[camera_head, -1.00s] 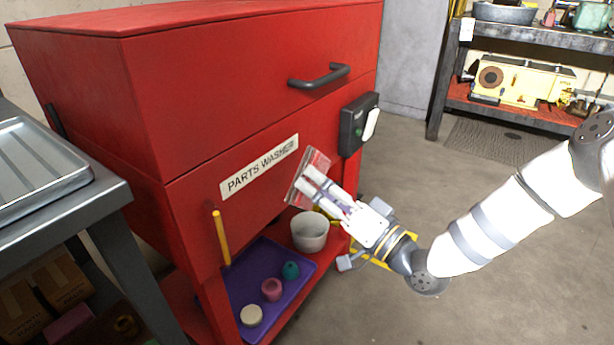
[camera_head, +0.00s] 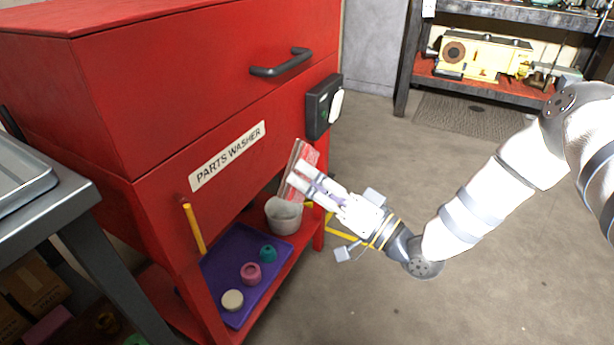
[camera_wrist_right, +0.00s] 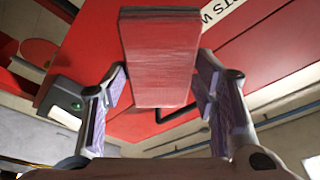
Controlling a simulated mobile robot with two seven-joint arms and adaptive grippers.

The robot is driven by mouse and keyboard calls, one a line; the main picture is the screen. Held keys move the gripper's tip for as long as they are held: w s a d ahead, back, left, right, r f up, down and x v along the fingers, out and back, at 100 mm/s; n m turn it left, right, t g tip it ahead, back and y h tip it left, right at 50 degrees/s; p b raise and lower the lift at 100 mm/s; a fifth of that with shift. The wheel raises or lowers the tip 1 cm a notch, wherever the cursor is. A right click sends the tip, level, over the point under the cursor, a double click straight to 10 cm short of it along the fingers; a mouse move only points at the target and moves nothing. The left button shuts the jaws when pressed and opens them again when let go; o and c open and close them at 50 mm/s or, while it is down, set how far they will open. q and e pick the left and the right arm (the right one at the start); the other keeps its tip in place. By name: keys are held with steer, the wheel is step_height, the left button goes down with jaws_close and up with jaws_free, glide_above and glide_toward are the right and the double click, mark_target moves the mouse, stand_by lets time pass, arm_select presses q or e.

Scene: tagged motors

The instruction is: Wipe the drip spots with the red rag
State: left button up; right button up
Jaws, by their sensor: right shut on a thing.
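The red rag (camera_head: 300,162) looks like a folded, pale-edged red pad in the head view. It also shows as a flat red block (camera_wrist_right: 160,60) between the fingers in the right wrist view. My right gripper (camera_head: 311,180) is shut on it and holds it upright in front of the parts washer (camera_head: 190,135), right of its label. I cannot tell whether the rag touches the washer. No drip spots can be made out clearly on the red front; the rag and gripper hide part of it. My left gripper is not in view.
Below the washer, a purple tray (camera_head: 232,243) holds several small round parts, with a pale bucket (camera_head: 284,215) beside it. A yellow-handled tool (camera_head: 194,228) stands at the front. A grey bench (camera_head: 75,205) is at left. Open floor lies at right, before a shelf (camera_head: 480,88).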

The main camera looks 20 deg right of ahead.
steer(key=shift+r, duration=0.1)
steer(key=w+a+b, duration=0.2)
steer(key=w+a, duration=0.2)
steer(key=w, duration=0.1)
steer(key=shift+w+a, duration=0.25)
stand_by(0.3)
steer(key=shift+w+a+b, duration=0.5)
steer(key=shift+w+a, duration=0.15)
steer(key=shift+w, duration=0.1)
stand_by(0.7)
